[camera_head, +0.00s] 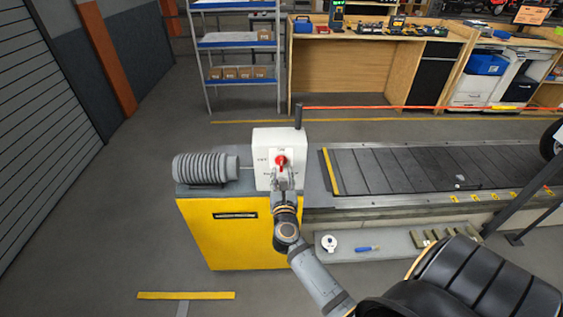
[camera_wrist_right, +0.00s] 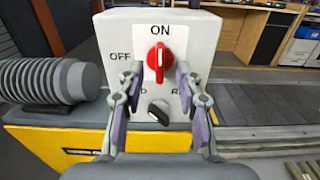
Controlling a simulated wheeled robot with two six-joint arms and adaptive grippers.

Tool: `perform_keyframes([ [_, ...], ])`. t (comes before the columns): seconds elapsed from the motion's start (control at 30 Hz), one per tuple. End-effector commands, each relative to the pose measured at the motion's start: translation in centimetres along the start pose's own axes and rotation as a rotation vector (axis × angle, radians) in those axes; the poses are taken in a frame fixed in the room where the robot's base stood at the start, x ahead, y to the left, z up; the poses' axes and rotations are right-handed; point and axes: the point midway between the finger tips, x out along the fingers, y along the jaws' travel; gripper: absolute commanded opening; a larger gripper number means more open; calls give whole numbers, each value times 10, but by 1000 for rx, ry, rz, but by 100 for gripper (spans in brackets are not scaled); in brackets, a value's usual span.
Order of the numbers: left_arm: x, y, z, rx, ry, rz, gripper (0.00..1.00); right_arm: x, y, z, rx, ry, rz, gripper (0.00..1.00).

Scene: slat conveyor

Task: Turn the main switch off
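The main switch is a red rotary knob (camera_head: 281,161) on the front of a white control box (camera_head: 265,141). In the right wrist view the red knob (camera_wrist_right: 159,62) stands upright, in line with the ON label (camera_wrist_right: 160,30); the OFF label (camera_wrist_right: 120,56) is to its left. A black knob (camera_wrist_right: 159,112) sits below it. My right gripper (camera_head: 284,178) is in front of the box; in the wrist view its open fingers (camera_wrist_right: 157,78) stand on either side of the red knob, with gaps visible. My left gripper is not in view.
The box stands on a yellow cabinet (camera_head: 230,238) beside a ribbed grey motor (camera_head: 199,168). The slat conveyor (camera_head: 420,168) runs to the right. A lower ledge (camera_head: 385,237) holds a white round item (camera_head: 329,243) and a blue-handled tool (camera_head: 368,248). Floor at left is clear.

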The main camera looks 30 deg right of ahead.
Motion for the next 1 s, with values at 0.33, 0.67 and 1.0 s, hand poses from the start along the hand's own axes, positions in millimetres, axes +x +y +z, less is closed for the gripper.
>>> perform_keyframes([
  [0.33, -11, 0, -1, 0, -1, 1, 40, 51, 0, 0, -2, 0, 1, 35],
  [0.67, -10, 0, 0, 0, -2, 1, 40, 53, 0, -1, -2, 1, 1, 29],
  [1.0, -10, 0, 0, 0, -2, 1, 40, 52, 0, -1, -2, 1, 2, 0],
])
